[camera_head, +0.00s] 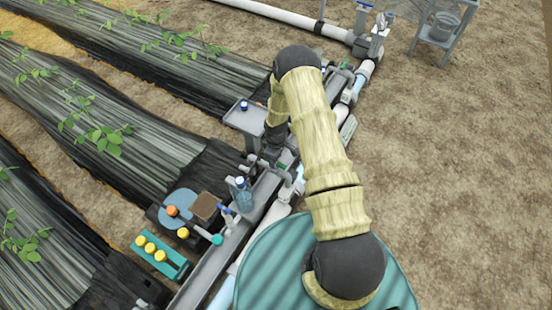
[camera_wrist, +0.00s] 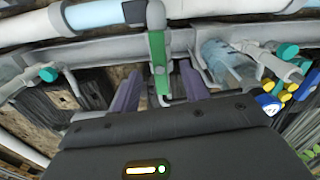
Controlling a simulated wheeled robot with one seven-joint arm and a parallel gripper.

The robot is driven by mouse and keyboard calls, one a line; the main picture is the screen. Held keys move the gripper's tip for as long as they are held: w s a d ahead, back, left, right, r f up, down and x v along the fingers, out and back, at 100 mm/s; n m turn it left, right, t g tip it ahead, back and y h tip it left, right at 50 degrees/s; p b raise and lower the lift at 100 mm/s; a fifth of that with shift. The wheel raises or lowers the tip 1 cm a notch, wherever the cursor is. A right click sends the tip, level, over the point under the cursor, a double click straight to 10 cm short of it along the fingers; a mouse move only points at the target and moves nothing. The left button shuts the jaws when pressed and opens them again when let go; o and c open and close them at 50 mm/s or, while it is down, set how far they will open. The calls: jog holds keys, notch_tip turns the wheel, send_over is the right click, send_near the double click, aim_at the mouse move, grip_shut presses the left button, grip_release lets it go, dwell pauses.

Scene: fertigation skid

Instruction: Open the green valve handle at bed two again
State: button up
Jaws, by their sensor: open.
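The green valve handle (camera_wrist: 157,62) shows in the wrist view, long and narrow, pointing from the pipe toward my gripper. It sits on a grey valve body on the pipe. My gripper (camera_wrist: 160,88) is open, with one purple finger on either side of the handle's near end. I see gaps between the fingers and the handle; whether either touches it I cannot tell. In the head view my gripper (camera_head: 272,150) is low over the pipe rail, partly hidden by my arm, and the handle there is hard to make out.
A clear bottle (camera_wrist: 226,62) stands just right of the right finger in the wrist view. Teal-knobbed valves (camera_wrist: 287,51) flank the handle. In the head view, a teal rack (camera_head: 178,270) with yellow-topped items, a grey stand (camera_head: 243,118) and a ribbed teal tank (camera_head: 270,270) crowd the rail.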

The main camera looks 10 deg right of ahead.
notch_tip(320, 180, up, 6)
jog(key=p, duration=0.4)
jog(key=shift+r, duration=0.1)
